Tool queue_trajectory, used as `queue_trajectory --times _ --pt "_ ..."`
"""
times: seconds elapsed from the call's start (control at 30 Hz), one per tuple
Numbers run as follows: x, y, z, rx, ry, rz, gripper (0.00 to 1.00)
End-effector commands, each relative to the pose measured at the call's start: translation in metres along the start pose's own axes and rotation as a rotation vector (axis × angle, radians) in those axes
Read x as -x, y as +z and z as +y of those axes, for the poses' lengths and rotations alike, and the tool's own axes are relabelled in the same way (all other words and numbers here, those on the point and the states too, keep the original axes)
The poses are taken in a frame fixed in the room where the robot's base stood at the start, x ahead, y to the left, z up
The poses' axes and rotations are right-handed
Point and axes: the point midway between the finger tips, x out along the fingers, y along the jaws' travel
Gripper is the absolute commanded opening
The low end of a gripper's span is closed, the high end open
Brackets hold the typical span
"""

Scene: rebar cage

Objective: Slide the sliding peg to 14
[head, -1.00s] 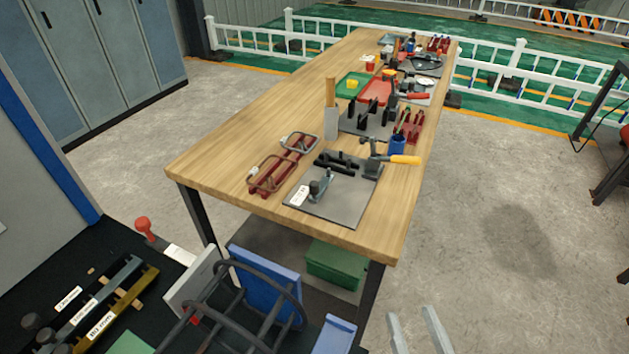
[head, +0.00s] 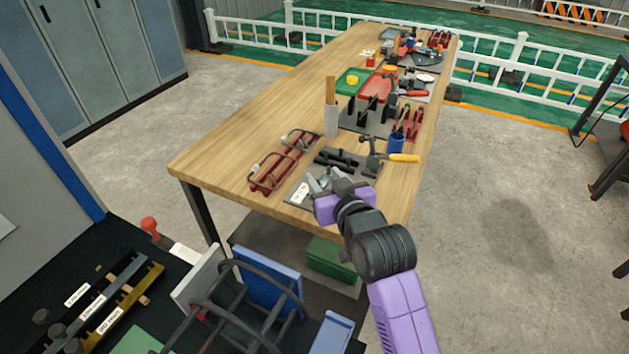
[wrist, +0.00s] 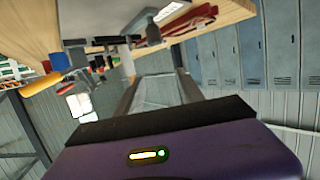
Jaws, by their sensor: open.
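A grey plate (head: 302,205) lies at the near end of the wooden table. A small grey upright fitting, apparently the sliding peg (wrist: 153,31), stands on it beside a white label (head: 301,192). I cannot read a 14 on the label. My gripper (head: 322,181) is over the near part of the plate and hides much of the fitting in the head view. In the wrist view my gripper (wrist: 157,76) has its fingers apart with nothing between them. The fitting shows beyond the fingertips, apart from them.
Black bars (head: 347,160) and a yellow-handled tool (head: 403,158) sit behind my gripper. Red racks with hooped clamps (head: 275,172) lie to the left. A blue cup (head: 396,145) stands behind. Bare wood (head: 225,157) is clear at the left.

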Motion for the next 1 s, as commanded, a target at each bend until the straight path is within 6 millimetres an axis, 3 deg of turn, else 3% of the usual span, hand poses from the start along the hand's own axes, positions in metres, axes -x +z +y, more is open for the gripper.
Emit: queue_trajectory --times 0.03,0.2,0.7,1.0 --pt "-0.002 0.019 -0.001 -0.001 -0.004 -0.054 0.45" --pt "-0.003 0.037 -0.002 0.003 -0.009 -0.121 0.45" --pt "-0.063 0.045 -0.002 0.005 -0.008 -0.123 0.45" --pt "-0.078 0.047 -0.003 0.004 -0.008 -0.122 0.45"
